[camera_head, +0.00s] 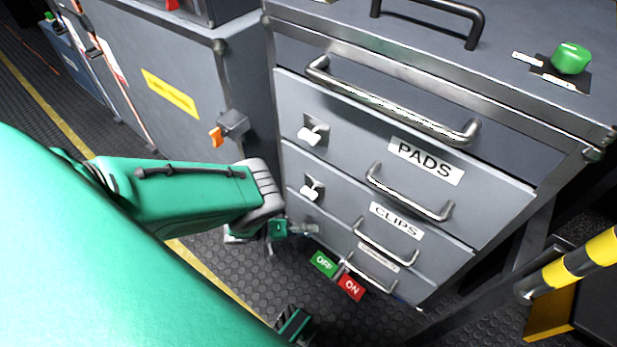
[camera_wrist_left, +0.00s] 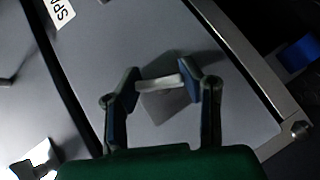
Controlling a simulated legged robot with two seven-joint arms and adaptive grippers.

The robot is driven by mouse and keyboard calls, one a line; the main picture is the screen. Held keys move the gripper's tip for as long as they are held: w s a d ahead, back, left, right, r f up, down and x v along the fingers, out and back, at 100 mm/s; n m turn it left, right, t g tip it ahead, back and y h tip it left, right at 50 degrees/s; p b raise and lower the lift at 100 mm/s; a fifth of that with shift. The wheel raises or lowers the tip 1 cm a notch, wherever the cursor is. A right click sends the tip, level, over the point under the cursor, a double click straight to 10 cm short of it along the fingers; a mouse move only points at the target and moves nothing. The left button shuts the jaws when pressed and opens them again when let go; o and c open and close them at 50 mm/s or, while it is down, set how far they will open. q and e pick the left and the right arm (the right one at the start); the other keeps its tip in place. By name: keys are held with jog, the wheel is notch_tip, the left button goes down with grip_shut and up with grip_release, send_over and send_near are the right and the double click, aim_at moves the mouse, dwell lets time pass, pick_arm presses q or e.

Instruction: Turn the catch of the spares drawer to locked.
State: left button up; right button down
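The spares drawer (camera_wrist_left: 85,45) fills much of the left wrist view, with part of its label reading "SPA" (camera_wrist_left: 60,12) at top left. Its catch (camera_wrist_left: 160,84) is a pale lever on a grey plate, lying roughly level across that view. My left gripper (camera_head: 303,229) is low at the cabinet's left side in the head view. In the wrist view its two fingertips (camera_wrist_left: 158,84) sit at either end of the lever, seemingly touching it. The gripper hides most of this catch in the head view.
Above are the PADS catch (camera_head: 313,131) and CLIPS catch (camera_head: 312,188), with bar handles beside them. Green OFF and red ON tags (camera_head: 350,287) are by the lower drawers. An orange-handled latch (camera_head: 217,136) is on the left cabinet. A yellow-black striped bar (camera_head: 580,262) stands right.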

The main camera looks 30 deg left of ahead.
pick_arm(q)
jog(key=shift+s+m+y+p, duration=0.1)
jog(key=shift+m+y+p, duration=0.6)
jog(key=shift+y+p, duration=0.35)
jog(key=m+g+y+p, duration=0.1)
jog(key=y+p, duration=0.1)
jog(key=shift+m+y, duration=0.3)
jog(key=shift+y, duration=0.05)
jog(key=m+y, duration=0.1)
jog(key=y, duration=0.1)
jog(key=shift+f+m+y+p, duration=0.1)
jog(key=shift+m+y+p, duration=0.2)
jog(key=shift+p, duration=0.1)
jog(key=shift+s+m+y, duration=0.1)
jog(key=shift+m+y, duration=0.5)
jog(key=shift+y, duration=0.6)
jog(key=shift+a, duration=0.1)
jog(key=o, duration=1.2)
